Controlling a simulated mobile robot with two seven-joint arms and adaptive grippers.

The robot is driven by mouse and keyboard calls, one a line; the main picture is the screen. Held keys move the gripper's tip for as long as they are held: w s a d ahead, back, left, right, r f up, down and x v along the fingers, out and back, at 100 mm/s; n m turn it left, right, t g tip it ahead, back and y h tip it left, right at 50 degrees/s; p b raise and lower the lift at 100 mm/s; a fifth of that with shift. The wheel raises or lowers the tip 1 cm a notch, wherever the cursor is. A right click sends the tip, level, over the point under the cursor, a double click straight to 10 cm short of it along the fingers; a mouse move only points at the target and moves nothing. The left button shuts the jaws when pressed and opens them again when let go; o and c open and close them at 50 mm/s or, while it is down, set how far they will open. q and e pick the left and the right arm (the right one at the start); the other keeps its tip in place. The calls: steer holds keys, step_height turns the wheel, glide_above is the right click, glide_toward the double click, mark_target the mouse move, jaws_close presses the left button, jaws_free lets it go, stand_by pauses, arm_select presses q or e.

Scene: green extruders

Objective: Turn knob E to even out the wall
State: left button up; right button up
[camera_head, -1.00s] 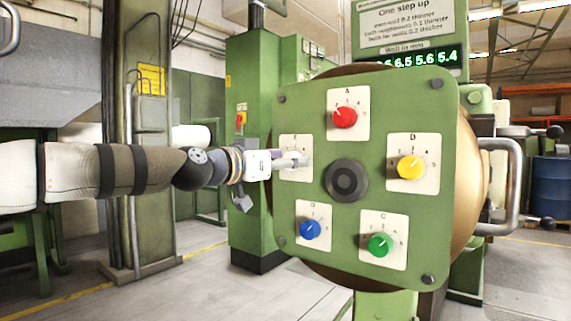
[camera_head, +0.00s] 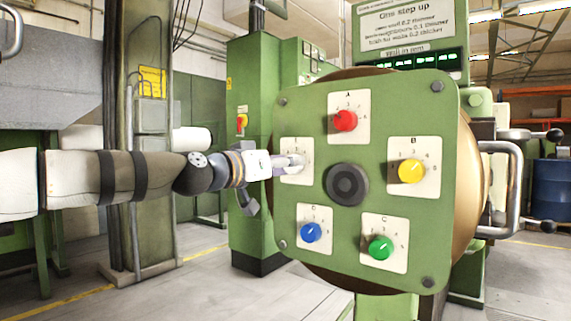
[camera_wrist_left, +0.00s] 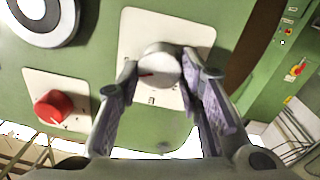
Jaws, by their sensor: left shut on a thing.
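Knob E (camera_wrist_left: 159,68) is a white round knob with a red mark on a pale plate at the left of the green panel (camera_head: 290,205). In the wrist view its mark points left. My left gripper (camera_head: 288,164) is shut on it, with one finger on each side. In the head view the gripper hides most of the knob and some of its scale. The wall display (camera_head: 415,60) above the panel shows green digits too blurred to read. A sign (camera_head: 405,22) hangs above it. My right gripper is not in view.
The panel also carries red knob A (camera_head: 346,120), yellow knob B (camera_head: 411,170), green knob C (camera_head: 380,247), blue knob D (camera_head: 311,231) and a black central disc (camera_head: 346,184). A metal handle (camera_head: 515,190) sticks out at its right.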

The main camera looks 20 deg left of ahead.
arm_select(q)
steer(key=n, duration=1.3)
steer(key=shift+f+t+y, duration=0.25)
steer(key=shift+t+y, duration=0.05)
steer(key=shift+n, duration=0.4)
steer(key=o, duration=1.2)
steer(key=v, duration=1.2)
